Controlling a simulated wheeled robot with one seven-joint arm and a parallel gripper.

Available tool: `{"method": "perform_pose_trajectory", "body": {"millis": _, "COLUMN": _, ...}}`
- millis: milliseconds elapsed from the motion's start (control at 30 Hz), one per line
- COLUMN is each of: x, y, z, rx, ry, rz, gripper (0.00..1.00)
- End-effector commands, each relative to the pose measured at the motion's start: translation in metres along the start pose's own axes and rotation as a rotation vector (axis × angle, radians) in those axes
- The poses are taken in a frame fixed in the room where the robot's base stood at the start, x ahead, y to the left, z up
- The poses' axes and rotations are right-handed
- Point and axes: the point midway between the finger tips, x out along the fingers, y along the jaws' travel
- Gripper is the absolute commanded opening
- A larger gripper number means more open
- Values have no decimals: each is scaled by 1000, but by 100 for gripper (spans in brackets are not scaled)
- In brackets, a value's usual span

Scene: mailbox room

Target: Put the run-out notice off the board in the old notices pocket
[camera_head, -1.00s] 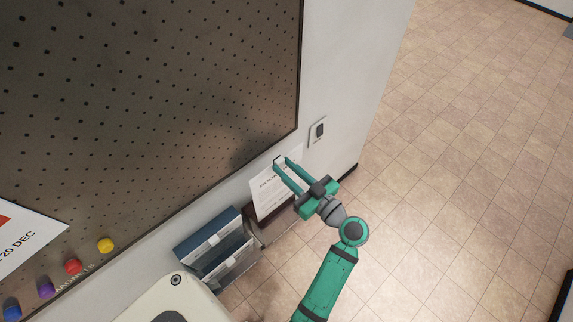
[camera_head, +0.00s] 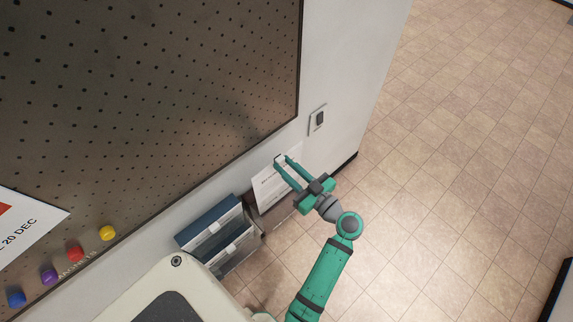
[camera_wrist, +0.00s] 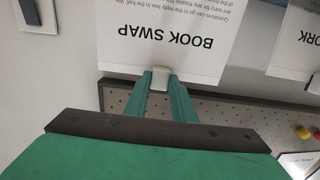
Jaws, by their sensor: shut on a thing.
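A white notice (camera_head: 275,187) headed BOOK SWAP hangs from my gripper (camera_head: 284,160), which is shut on the small white tab at its top edge. In the wrist view the notice (camera_wrist: 165,45) appears upside down, with the tab (camera_wrist: 160,78) between the fingertips of my gripper (camera_wrist: 160,80). The notice is close to the wall below the board (camera_head: 150,90). Left of it are blue-fronted pockets (camera_head: 208,226) with white labels, too small to read. The notice's lower edge is near a dark holder; I cannot tell whether it is inside.
Another notice (camera_wrist: 295,45), its heading ending in ORK, shows in the wrist view. Colored magnets (camera_head: 75,254) and a sheet reading 20 DEC (camera_head: 25,235) are on the board's lower left. A wall switch (camera_head: 318,120) is above right of my gripper. The tiled floor (camera_head: 450,150) at right is clear.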

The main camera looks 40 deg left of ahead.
Motion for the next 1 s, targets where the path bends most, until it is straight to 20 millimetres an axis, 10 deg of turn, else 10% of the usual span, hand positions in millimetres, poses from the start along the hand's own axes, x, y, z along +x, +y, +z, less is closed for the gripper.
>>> {"method": "perform_pose_trajectory", "body": {"millis": 467, "x": 0, "y": 0, "z": 1, "rx": 0, "ry": 0, "rz": 0, "gripper": 3}}
{"method": "perform_pose_trajectory", "body": {"millis": 500, "x": 0, "y": 0, "z": 1, "rx": 0, "ry": 0, "rz": 0, "gripper": 25}}
{"method": "perform_pose_trajectory", "body": {"millis": 600, "x": 0, "y": 0, "z": 1, "rx": 0, "ry": 0, "rz": 0, "gripper": 45}}
{"method": "perform_pose_trajectory", "body": {"millis": 1000, "x": -8, "y": 1, "z": 1, "rx": 0, "ry": 0, "rz": 3, "gripper": 45}}
